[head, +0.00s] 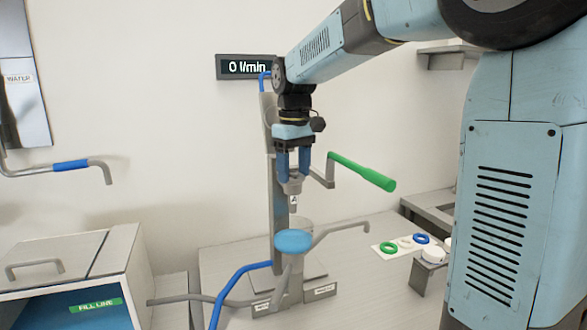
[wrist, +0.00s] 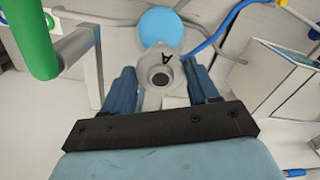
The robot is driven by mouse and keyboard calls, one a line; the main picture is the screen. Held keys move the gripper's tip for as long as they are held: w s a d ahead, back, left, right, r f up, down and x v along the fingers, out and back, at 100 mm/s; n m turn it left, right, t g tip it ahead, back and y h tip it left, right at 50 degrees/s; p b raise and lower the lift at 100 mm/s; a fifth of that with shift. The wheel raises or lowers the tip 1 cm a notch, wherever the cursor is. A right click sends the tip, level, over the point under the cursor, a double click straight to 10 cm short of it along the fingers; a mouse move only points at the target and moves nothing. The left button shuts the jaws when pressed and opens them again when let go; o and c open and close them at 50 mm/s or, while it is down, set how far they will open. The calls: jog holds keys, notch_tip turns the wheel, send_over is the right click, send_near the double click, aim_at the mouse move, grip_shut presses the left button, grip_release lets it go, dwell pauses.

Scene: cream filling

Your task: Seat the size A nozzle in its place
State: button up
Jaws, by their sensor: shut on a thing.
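The size A nozzle (head: 294,188) is a small grey cone-shaped piece with a black letter A on its side. My gripper (head: 293,178) points down and its two blue fingers are shut on the nozzle. In the wrist view the nozzle (wrist: 158,72) sits between the fingertips, with its dark round bore and the A showing. The nozzle is held in the air above the grey filling machine (head: 279,205), over a blue round disc (head: 293,240) in the head view. The nozzle's seat cannot be made out clearly.
A crank with a green handle (head: 362,172) juts out right of my gripper. A blue hose (head: 232,288) curves at the machine's front. Coloured rings (head: 388,247) lie on a white card at right. A bin with a FILL LINE label (head: 95,306) stands at left.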

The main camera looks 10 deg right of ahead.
jog(key=shift+f, duration=0.1)
jog(key=o, duration=1.3)
jog(key=shift+r, duration=3.5)
